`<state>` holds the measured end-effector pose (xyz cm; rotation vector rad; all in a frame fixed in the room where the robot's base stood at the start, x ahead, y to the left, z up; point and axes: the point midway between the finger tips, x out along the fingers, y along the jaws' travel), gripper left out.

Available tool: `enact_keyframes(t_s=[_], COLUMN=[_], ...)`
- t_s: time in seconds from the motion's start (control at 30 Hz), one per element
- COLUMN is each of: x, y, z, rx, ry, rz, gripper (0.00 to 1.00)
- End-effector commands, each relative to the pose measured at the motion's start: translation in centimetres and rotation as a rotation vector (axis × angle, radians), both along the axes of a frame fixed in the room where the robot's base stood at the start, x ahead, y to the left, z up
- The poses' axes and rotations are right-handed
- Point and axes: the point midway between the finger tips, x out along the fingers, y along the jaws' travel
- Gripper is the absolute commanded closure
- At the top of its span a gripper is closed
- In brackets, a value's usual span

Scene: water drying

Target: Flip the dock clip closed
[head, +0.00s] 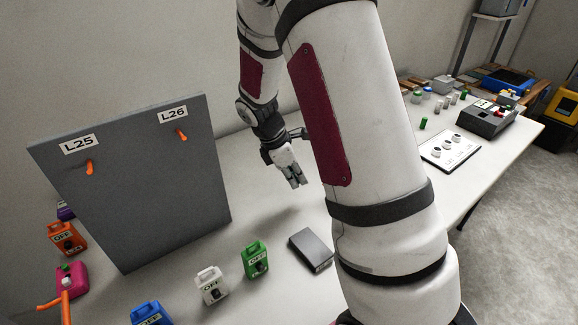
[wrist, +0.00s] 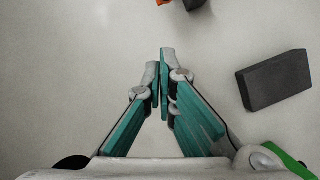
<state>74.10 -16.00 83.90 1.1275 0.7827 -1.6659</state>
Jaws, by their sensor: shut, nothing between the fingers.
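I cannot pick out a dock clip for certain in either view. My gripper (head: 297,183) hangs above the white table, pointing down, to the right of the grey panel. In the wrist view its fingertips (wrist: 163,54) are together with nothing between them. A dark grey block (head: 311,250) lies flat on the table below and in front of my gripper. It also shows at the right of the wrist view (wrist: 275,80), apart from the fingers.
A grey upright panel (head: 130,190) with L25 and L26 labels and orange hooks stands at the left. Green (head: 256,260), white (head: 211,286) and blue (head: 151,313) OFF-marked lockout pieces stand near the front. A white board (head: 450,150) and a grey device (head: 487,119) lie at the right.

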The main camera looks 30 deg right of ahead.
Motion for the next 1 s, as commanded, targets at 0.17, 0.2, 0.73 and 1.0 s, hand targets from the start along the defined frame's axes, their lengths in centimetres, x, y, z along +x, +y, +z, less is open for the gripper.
enact_keyframes(t_s=[0.17,0.2,0.73,1.0], x=[-0.9,-1.1,-1.4,-1.3], y=[-2.5,-2.8,-3.8,-4.0], z=[0.0,0.0,0.0,0.0], rx=[-0.001,0.0,0.001,0.001], ry=[-0.001,-0.001,-0.001,0.0], rz=[-0.004,-0.003,-0.001,-0.045], gripper=[1.0,1.0,1.0,1.0])
